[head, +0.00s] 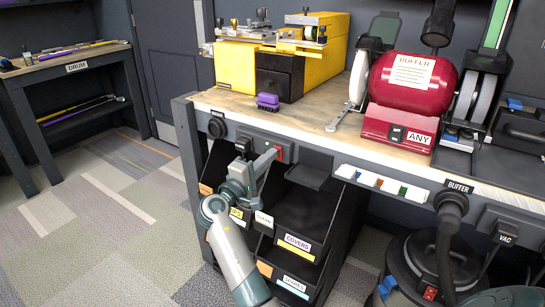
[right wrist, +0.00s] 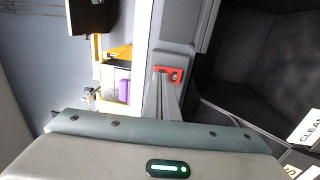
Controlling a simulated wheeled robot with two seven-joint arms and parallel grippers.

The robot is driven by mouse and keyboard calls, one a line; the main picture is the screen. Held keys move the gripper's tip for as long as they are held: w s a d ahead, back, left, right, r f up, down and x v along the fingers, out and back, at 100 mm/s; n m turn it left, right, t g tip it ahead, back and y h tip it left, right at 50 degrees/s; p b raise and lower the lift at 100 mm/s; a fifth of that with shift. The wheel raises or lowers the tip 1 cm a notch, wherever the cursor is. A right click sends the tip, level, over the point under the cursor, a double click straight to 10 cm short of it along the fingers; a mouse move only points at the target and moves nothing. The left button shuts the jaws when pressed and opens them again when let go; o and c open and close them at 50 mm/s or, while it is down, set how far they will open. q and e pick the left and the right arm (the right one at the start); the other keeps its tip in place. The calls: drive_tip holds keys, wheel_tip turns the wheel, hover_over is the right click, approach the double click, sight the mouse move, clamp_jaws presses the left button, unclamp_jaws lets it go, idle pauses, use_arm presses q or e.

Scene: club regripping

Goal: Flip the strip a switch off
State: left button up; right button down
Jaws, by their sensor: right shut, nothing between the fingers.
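The strip a switch is a red-framed rocker (head: 286,151) on the grey power strip (head: 240,136) along the bench's front edge. It also shows in the right wrist view (right wrist: 175,76), directly beyond my fingertips. My right gripper (head: 273,154) is shut and empty, with its fingertips at the left side of the switch in the head view. In the right wrist view the shut fingers (right wrist: 166,86) overlap part of the red frame. I cannot tell whether they touch it, nor which way the rocker is tipped. My left gripper is not in view.
A red buffer (head: 412,88) and a yellow box (head: 325,62) stand on the bench. A purple brush (head: 267,101) lies near the bench edge above the switch. Black bins (head: 300,225) sit below the strip.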

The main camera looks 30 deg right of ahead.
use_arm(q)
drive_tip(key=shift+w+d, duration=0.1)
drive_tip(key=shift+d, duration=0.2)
use_arm(e)
drive_tip(key=shift+d+r, duration=0.1)
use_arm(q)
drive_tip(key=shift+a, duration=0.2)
use_arm(e)
drive_tip(key=shift+w+d+r, duration=0.1)
drive_tip(key=shift+d+r, duration=0.1)
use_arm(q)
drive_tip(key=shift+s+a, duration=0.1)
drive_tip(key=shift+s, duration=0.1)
